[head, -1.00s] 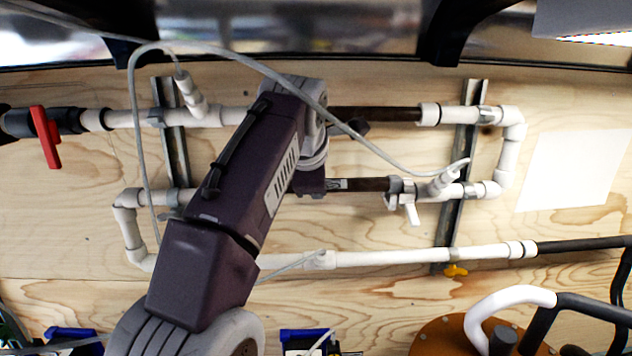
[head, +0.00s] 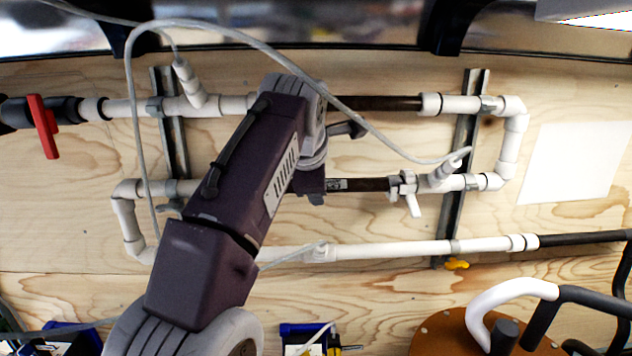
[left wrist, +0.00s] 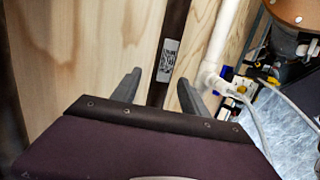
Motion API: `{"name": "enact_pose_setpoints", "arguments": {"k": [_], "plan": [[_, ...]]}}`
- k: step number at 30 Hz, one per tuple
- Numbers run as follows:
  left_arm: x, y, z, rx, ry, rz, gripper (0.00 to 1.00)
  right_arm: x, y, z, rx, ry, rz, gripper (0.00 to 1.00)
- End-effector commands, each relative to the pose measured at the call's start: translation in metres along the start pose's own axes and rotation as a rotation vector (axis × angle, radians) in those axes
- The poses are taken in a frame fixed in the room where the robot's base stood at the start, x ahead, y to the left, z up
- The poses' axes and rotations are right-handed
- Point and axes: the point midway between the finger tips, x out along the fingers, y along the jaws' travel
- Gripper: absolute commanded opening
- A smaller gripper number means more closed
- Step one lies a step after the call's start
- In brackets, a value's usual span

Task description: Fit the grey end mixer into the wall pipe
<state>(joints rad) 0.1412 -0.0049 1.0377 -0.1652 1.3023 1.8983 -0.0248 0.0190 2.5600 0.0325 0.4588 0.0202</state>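A dark brown tube with a small label (head: 364,185), which I take for the mixer, lies level in the lower run of white wall pipe. Its right end meets the white valve fitting (head: 407,188); I cannot tell its end colour. Its left end is hidden behind my left arm. My left gripper (left wrist: 160,92) is open in the left wrist view, its two grey fingers on either side of the labelled tube (left wrist: 171,45), with gaps visible. In the head view my wrist hides most of it; one finger shows above the tube. My right gripper is out of view.
Another dark tube (head: 378,103) sits in the upper pipe run. A thin grey cable (head: 300,92) loops across the wall. A red valve handle (head: 43,127) is at left. A brown disc (head: 435,335) with curved handles stands at lower right. A white sheet (head: 573,163) hangs at right.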

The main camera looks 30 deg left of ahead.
Motion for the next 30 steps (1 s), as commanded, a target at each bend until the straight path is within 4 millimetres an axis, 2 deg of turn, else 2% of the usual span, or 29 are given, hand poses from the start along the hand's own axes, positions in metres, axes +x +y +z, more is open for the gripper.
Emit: {"name": "enact_pose_setpoints", "arguments": {"k": [5, 7, 15, 18, 22, 30], "plan": [[-0.001, 0.000, 0.000, 0.000, 0.000, -0.002, 0.52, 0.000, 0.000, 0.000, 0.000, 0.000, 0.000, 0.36], [-0.008, 0.001, 0.000, 0.000, -0.001, 0.001, 0.52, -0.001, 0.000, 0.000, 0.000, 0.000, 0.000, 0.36], [-0.067, 0.002, 0.001, 0.001, -0.003, 0.003, 0.52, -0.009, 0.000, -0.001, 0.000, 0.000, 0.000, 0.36], [-0.082, 0.002, 0.001, 0.001, -0.001, 0.002, 0.52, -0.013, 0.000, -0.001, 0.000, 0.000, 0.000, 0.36], [-0.091, 0.000, 0.000, 0.001, -0.001, 0.001, 0.52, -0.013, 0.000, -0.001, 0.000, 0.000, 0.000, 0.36], [-0.091, 0.000, 0.000, 0.000, 0.000, 0.000, 0.52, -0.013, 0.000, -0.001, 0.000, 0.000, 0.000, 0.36]]}}
